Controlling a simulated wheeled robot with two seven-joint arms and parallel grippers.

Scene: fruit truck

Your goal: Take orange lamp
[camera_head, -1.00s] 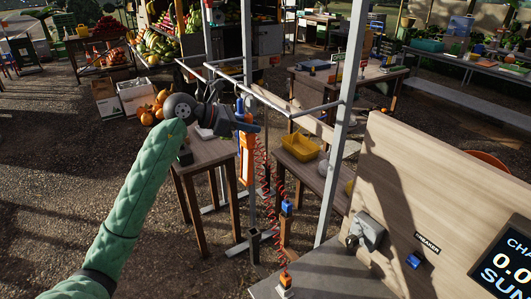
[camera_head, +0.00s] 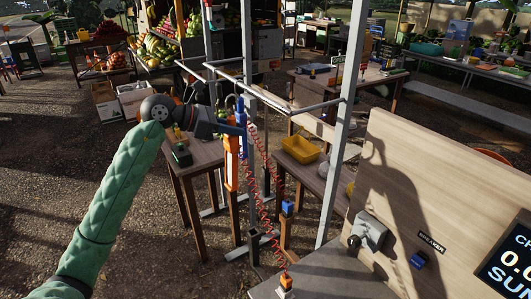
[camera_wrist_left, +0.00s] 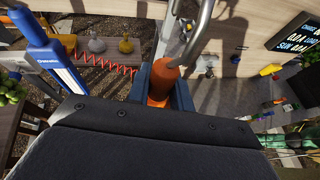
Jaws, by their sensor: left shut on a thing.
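The orange lamp (camera_head: 231,170) hangs upright beneath my left gripper (camera_head: 236,133) in the head view, beside the metal frame. In the left wrist view, the lamp's orange end (camera_wrist_left: 160,82) sits between my left gripper's two blue fingers (camera_wrist_left: 160,92), which are shut on it. A grey metal hook rises from that end. A blue lamp (camera_head: 241,110) is upright just behind the gripper in the head view; it also shows at the left of the left wrist view (camera_wrist_left: 42,45). My right gripper is not in view.
Grey metal posts and rails (camera_head: 250,62) stand close to the lamp. Red coiled cords (camera_head: 265,180) run down to a blue plug (camera_head: 287,207) and an orange plug (camera_head: 286,281). A wooden table (camera_head: 205,155) is beside the lamp; a yellow bin (camera_head: 300,149) stands to the right.

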